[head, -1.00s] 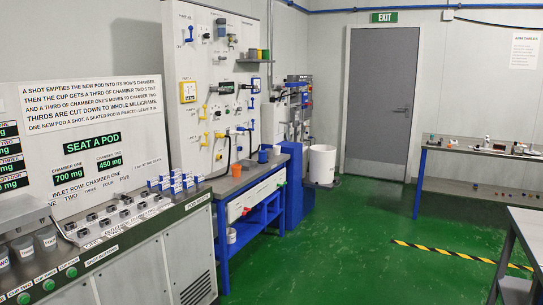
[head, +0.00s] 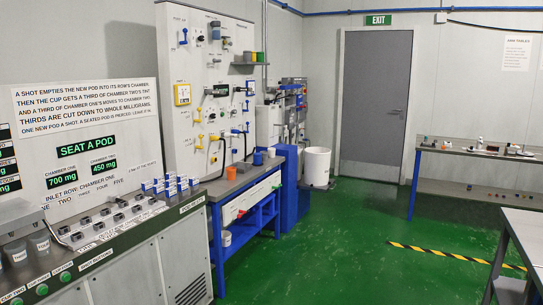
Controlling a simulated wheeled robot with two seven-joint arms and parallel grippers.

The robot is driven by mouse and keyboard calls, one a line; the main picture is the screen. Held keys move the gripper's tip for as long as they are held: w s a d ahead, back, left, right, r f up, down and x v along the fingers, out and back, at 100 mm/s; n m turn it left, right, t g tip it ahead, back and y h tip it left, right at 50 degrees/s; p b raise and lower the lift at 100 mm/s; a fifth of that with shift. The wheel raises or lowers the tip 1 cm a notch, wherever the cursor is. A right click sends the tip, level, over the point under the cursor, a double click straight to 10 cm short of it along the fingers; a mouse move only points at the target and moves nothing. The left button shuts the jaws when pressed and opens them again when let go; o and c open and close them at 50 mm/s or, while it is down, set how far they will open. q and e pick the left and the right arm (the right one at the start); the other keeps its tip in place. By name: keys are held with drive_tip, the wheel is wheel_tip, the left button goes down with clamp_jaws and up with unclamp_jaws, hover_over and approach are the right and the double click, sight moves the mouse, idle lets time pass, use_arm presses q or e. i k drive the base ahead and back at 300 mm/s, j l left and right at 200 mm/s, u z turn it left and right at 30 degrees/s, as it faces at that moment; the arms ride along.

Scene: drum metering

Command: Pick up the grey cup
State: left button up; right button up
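On the blue-legged bench further back are an orange cup (head: 231,173), a blue cup (head: 257,159) and a small pale cup (head: 271,152). I cannot tell whether the pale one is grey. Neither of my grippers is in view.
A dispensing console (head: 100,228) with green buttons runs along the left, with several white-and-blue pods (head: 170,184) on it. A white bin (head: 317,165) stands beyond the bench. Another table (head: 470,158) is at right. The green floor (head: 330,250) is clear in the middle.

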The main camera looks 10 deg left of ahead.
sight(264, 154)
drive_tip(key=i+z, duration=0.2)
drive_tip(key=i, duration=3.9)
drive_tip(key=i+l+u, duration=0.15)
drive_tip(key=i, duration=0.8)
drive_tip(key=i+l+u, duration=0.15)
drive_tip(key=i, duration=0.35)
drive_tip(key=i+l, duration=0.15)
drive_tip(key=i, duration=0.35)
drive_tip(key=i+l+u, duration=0.4)
drive_tip(key=i, duration=0.2)
drive_tip(key=j, duration=0.1)
